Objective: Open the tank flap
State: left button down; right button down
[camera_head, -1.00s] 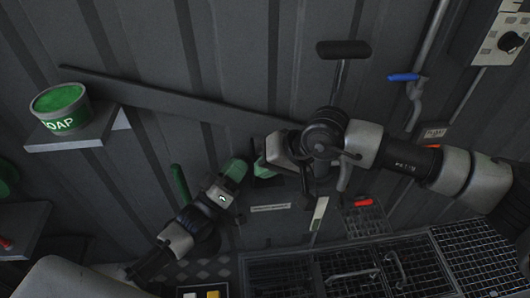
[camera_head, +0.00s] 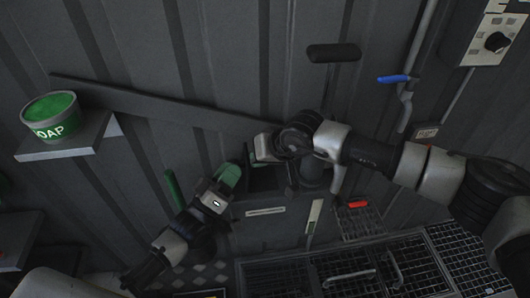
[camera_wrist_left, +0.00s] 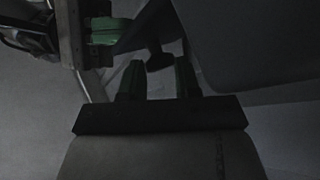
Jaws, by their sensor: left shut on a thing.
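My left gripper (camera_head: 231,174), with green fingers, is at the lower middle of the head view, beside a dark recessed part of the wall unit (camera_head: 264,182) that seems to be the tank flap. In the left wrist view the two fingers of this gripper (camera_wrist_left: 158,78) stand apart, with a small dark T-shaped knob (camera_wrist_left: 160,59) at their tips. The gripper is shut on this dark part, though the contact is hard to see. My right gripper (camera_head: 264,148) is just above and right of the left one. Its fingers are largely hidden in the head view.
A green soap tub (camera_head: 51,117) stands on a grey shelf (camera_head: 85,140) at the left. A black handle (camera_head: 333,53), a blue-levered valve (camera_head: 394,79) and a control box (camera_head: 482,40) are on the wall. Metal grating (camera_head: 455,255) lies at the lower right.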

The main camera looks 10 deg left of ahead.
pick_arm(q)
jog(key=shift+s+f, duration=0.1)
jog(key=shift+f, duration=0.5)
pick_arm(e)
jog(key=shift+f, duration=0.1)
pick_arm(q)
jog(key=shift+d, duration=0.1)
pick_arm(e)
jog(key=shift+s+a+r, duration=0.2)
jog(key=shift+s+a, duration=0.2)
jog(key=shift+a, duration=0.4)
pick_arm(q)
jog(key=c, duration=0.9)
grip_release()
jog(key=shift+r, duration=0.1)
jog(key=shift+c, duration=0.2)
jog(key=shift+o, duration=0.7)
jog(key=shift+r, duration=0.15)
